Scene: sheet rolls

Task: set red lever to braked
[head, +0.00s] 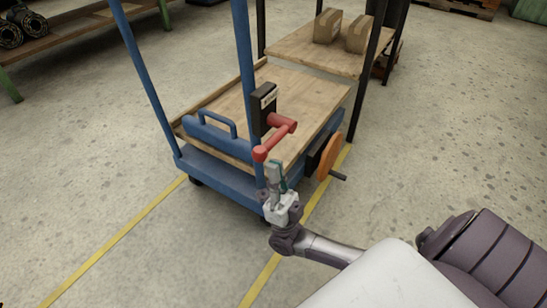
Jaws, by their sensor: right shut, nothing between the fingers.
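The red lever (280,126) sits on a dark bracket with a small label plate (268,97), fixed to the right upright of the blue cart (217,174). Its red arm runs down and to the left, ending in a rounded knob (260,153). My right gripper (274,170) is just below the knob, pointing up at it, shut and with nothing held. I cannot tell whether its fingertips touch the lever. The label's writing is too small to read. My left gripper is not in view.
An orange handwheel (329,157) with a dark crank handle is on the cart's right side. A bench (70,33) stands at upper left. Concrete floor with yellow lines (115,240) is clear at left.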

